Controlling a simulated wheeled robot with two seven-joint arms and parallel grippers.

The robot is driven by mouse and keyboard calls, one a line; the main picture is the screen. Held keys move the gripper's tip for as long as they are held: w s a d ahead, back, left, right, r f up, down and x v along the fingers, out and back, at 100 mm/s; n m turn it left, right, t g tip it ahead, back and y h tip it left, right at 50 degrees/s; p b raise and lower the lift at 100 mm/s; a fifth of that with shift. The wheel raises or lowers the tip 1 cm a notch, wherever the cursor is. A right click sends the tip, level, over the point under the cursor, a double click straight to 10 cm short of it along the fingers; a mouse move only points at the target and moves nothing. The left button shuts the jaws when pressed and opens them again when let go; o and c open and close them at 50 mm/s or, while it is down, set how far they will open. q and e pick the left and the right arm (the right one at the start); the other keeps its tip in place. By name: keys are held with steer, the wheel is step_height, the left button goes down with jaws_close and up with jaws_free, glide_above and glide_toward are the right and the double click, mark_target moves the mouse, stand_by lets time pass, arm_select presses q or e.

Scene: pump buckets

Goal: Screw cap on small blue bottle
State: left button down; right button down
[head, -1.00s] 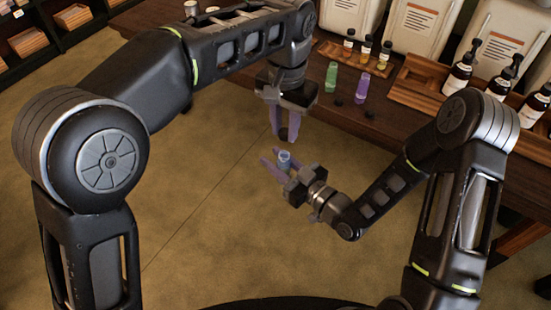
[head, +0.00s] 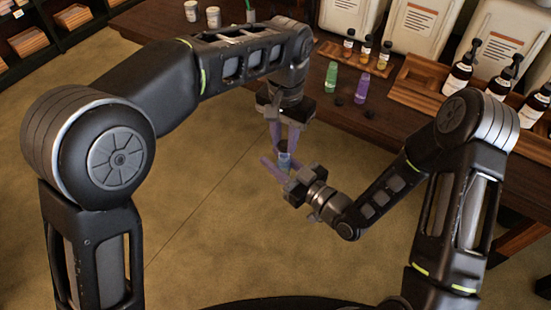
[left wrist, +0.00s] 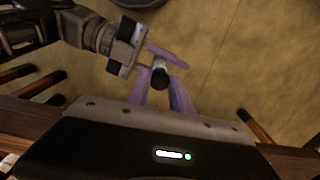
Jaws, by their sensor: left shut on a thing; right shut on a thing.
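The small blue bottle (head: 285,164) is upright between the fingers of my right gripper (head: 279,165), which is shut on it in mid-air in front of the table. My left gripper (head: 284,147) points straight down from above, its purple fingers shut on a small black cap. The cap (left wrist: 160,77) shows between the left fingertips (left wrist: 162,85) in the left wrist view, with the right gripper's fingers close beside it. The cap is at the bottle's mouth; I cannot tell whether it touches.
The dark wooden table (head: 330,112) holds a green bottle (head: 331,76), a purple bottle (head: 362,87) and loose black caps (head: 359,99). Behind them are amber bottles (head: 365,49), wooden trays (head: 416,83), pump bottles (head: 461,70) and white containers (head: 417,30). Open floor lies below the grippers.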

mark_target(284, 168)
stand_by(0.8)
arm_select(q)
steer(key=shift+f, duration=0.85)
steer(key=shift+f, duration=0.6)
stand_by(0.4)
